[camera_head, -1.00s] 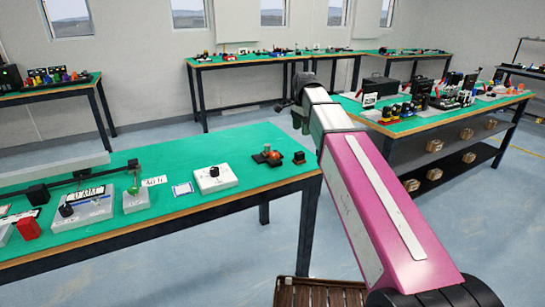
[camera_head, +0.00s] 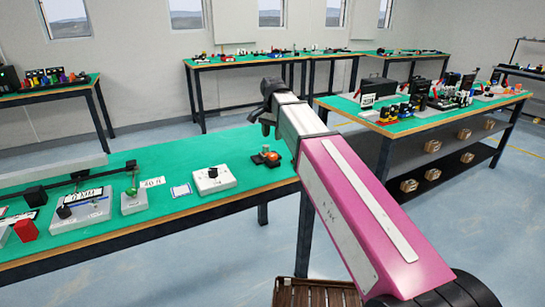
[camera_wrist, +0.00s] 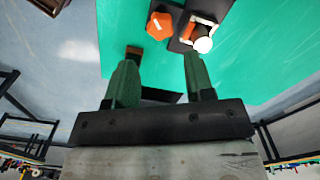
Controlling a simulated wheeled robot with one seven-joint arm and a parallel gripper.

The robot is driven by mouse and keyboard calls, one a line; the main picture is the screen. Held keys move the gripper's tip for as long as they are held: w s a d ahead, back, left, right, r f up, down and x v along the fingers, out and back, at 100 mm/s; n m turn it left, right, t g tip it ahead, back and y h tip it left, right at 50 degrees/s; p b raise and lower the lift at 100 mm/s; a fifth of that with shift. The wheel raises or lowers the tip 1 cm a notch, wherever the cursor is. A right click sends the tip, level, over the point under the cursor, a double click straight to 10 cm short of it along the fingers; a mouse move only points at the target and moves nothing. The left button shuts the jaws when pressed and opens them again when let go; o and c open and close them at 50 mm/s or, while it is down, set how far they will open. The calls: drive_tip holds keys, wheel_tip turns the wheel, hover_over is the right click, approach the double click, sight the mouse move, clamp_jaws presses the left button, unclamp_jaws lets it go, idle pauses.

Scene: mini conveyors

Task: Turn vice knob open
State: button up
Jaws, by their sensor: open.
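My gripper (camera_head: 266,122) hangs at the end of the magenta arm, above the right end of the near green table. In the wrist view its two green fingers (camera_wrist: 162,68) are apart with nothing between them. In the head view this small group with an orange part (camera_head: 271,157) sits near the table's right end. I cannot tell which part is the vice knob.
The near green table (camera_head: 165,215) also bears a white box with a black knob (camera_head: 213,172), a grey meter box (camera_head: 80,212) and a red block (camera_head: 25,230). Another laden table (camera_head: 410,125) stands at the right. Floor is clear between the tables.

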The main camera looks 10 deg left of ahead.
sight(272, 155)
wheel_tip(272, 155, down, 10)
idle(0.5)
drive_tip(key=c, duration=0.7)
